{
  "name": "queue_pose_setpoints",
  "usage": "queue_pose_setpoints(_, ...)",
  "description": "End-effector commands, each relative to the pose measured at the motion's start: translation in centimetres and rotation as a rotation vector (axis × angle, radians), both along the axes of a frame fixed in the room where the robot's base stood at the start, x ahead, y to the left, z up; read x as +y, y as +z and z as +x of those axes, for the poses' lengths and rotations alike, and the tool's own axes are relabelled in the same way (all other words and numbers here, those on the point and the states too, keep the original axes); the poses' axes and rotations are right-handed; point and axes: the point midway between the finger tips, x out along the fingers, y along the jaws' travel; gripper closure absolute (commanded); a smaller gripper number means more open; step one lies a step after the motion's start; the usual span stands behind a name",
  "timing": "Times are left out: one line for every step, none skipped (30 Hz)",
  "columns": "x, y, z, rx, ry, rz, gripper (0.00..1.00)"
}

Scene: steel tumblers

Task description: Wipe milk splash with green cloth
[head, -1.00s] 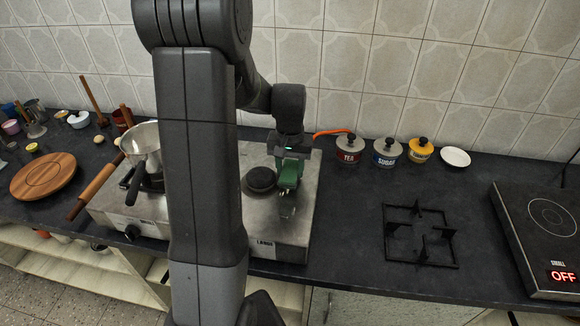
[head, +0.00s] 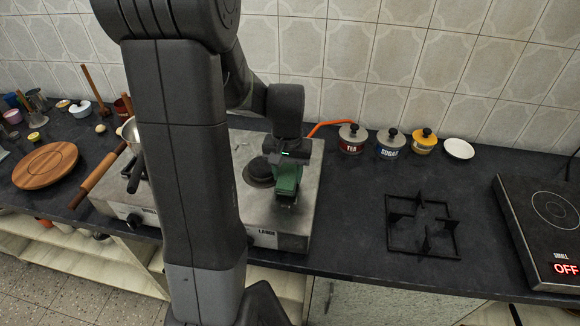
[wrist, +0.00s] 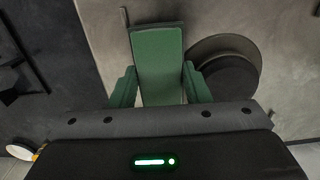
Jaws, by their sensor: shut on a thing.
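The green cloth (head: 287,181) is a folded, block-like piece at the end of my arm, over the right part of the steel stove top (head: 303,185). My gripper (head: 287,166) is shut on it. In the wrist view the cloth (wrist: 158,62) sticks out ahead between the two fingers of my gripper (wrist: 160,90), above or against the steel; I cannot tell if it touches. I cannot make out the milk splash; the cloth and my arm hide part of the stove top.
A dark round burner plate (head: 258,172) is just left of the cloth. Tea (head: 352,145), sugar (head: 390,151) and yellow (head: 424,146) jars stand behind on the right. A black pan support (head: 422,225) lies on the counter. A pot (head: 131,132) is partly hidden by my arm.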

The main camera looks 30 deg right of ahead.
Motion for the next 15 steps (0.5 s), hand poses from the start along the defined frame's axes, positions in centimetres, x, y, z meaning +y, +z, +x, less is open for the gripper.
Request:
queue_pose_setpoints(0.28,0.02,-0.35,-0.001,0.000,-0.001,0.76)
queue_pose_setpoints(0.41,0.03,-0.50,-0.001,0.000,-0.001,0.76)
queue_pose_setpoints(0.55,0.04,-0.67,-0.001,0.000,-0.001,0.76)
queue_pose_setpoints(0.63,0.04,-0.78,0.000,0.000,-0.001,0.76)
queue_pose_setpoints(0.68,0.02,-0.84,0.000,0.000,-0.001,0.76)
queue_pose_setpoints(0.70,-0.10,-0.88,0.000,0.000,-0.001,0.76)
queue_pose_setpoints(0.70,-0.23,-0.88,0.000,0.000,-0.001,0.76)
queue_pose_setpoints(0.68,-0.33,-0.86,0.000,0.000,-0.001,0.76)
queue_pose_setpoints(0.66,-0.33,-0.83,0.000,0.000,-0.001,0.76)
queue_pose_setpoints(0.63,-0.27,-0.79,0.000,0.000,-0.001,0.76)
queue_pose_setpoints(0.57,-0.25,-0.74,0.000,0.000,-0.001,0.76)
queue_pose_setpoints(0.46,-0.25,-0.61,-0.001,0.000,-0.002,0.76)
queue_pose_setpoints(0.35,-0.25,-0.49,-0.001,0.000,-0.002,0.76)
queue_pose_setpoints(0.22,-0.26,-0.34,-0.001,0.000,-0.002,0.76)
queue_pose_setpoints(0.03,-0.27,-0.12,-0.001,-0.001,-0.002,0.76)
